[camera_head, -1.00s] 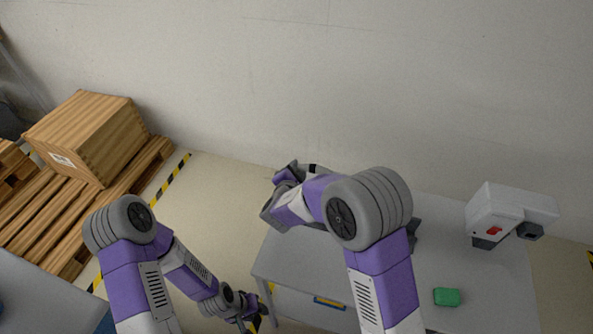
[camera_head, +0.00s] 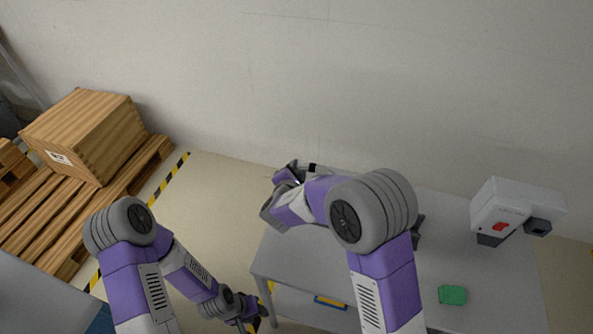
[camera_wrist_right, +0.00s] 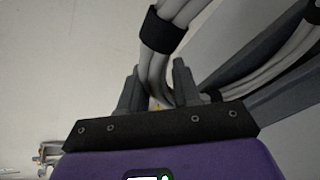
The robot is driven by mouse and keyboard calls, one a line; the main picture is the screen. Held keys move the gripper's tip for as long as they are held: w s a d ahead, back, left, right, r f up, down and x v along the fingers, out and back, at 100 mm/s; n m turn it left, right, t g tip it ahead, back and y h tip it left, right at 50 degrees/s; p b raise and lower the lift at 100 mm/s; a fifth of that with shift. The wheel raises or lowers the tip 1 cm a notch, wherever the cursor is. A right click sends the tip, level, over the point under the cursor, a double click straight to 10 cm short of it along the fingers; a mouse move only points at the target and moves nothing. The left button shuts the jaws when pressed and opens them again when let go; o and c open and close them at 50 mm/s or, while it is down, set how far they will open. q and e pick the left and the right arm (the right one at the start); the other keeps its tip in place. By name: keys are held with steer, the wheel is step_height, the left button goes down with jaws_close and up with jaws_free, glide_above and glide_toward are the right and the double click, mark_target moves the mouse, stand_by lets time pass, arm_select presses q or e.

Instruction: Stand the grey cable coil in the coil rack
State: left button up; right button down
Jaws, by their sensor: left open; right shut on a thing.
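In the right wrist view the grey cable coil (camera_wrist_right: 157,70) is a bundle of pale grey cables with black straps. My right gripper (camera_wrist_right: 158,85) is shut on it, with the bundle between its two fingers. More of the coil curves through the right side of that view. Slanted dark grey panels lie behind it there; I cannot tell whether they are the coil rack. In the head view my right gripper (camera_head: 290,174) is over the grey table's far left part, mostly hidden by my own arm. My left gripper (camera_head: 250,312) is open and empty, low beside the table's left edge.
The grey table (camera_head: 470,270) carries a white-grey device (camera_head: 500,205) with a red switch and a green block (camera_head: 452,295). A dark piece (camera_head: 418,230) shows behind my right elbow. A wooden crate (camera_head: 85,135) on a pallet stands left. A wall closes off the back.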

steer(key=c, duration=0.7)
jaws_free()
steer(key=shift+s, duration=0.1)
steer(key=v, duration=0.7)
steer(key=shift+s+a+r, duration=0.1)
steer(key=shift+s+r, duration=0.05)
